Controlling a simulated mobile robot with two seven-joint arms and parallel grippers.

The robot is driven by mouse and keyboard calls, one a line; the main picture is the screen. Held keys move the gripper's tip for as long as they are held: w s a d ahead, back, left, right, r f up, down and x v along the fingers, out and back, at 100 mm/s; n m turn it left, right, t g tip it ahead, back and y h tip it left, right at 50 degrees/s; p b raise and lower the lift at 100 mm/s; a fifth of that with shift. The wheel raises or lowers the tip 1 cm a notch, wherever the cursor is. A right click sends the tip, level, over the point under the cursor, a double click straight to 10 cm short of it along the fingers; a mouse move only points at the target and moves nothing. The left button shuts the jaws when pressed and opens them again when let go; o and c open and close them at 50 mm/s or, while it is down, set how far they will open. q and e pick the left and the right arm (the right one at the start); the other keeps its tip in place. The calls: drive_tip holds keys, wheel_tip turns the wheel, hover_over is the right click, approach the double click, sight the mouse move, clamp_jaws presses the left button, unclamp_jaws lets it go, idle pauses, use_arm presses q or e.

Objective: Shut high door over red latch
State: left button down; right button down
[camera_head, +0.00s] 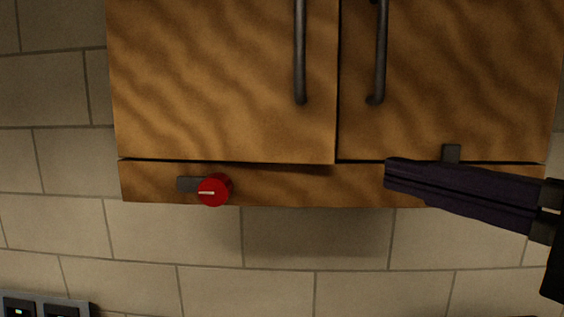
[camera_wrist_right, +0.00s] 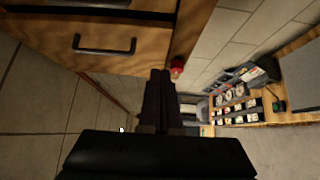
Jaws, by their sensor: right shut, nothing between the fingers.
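The high cabinet's left door (camera_head: 220,80) hangs above the red latch (camera_head: 214,190), a round red knob with a grey tab turned to the left, on the lower rail. The left door looks nearly flush, with a shadow under its lower right corner; I cannot tell whether it is fully closed. My right gripper (camera_head: 388,172) is shut and empty, in front of the rail under the right door (camera_head: 450,80). In the right wrist view its fingers (camera_wrist_right: 161,74) point towards wood, with a red knob (camera_wrist_right: 177,67) beside the tips. My left gripper is not in view.
The doors have dark vertical handles (camera_head: 300,60). A dark tab (camera_head: 452,153) stands upright over the right door's lower edge, its base hidden by my gripper. Tiled wall (camera_head: 310,240) lies below. The right wrist view shows a counter (camera_wrist_right: 270,118) with several items.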

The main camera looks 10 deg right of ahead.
drive_tip(key=x, duration=0.3)
drive_tip(key=d+b+x, duration=0.1)
drive_tip(key=x, duration=0.2)
drive_tip(key=d+x, duration=0.1)
drive_tip(key=x, duration=0.2)
drive_tip(key=shift+w+r, duration=0.1)
drive_tip(key=shift+w, duration=0.35)
drive_tip(key=shift+w+d, duration=0.1)
drive_tip(key=shift+w, duration=0.3)
drive_tip(key=shift+f, duration=0.2)
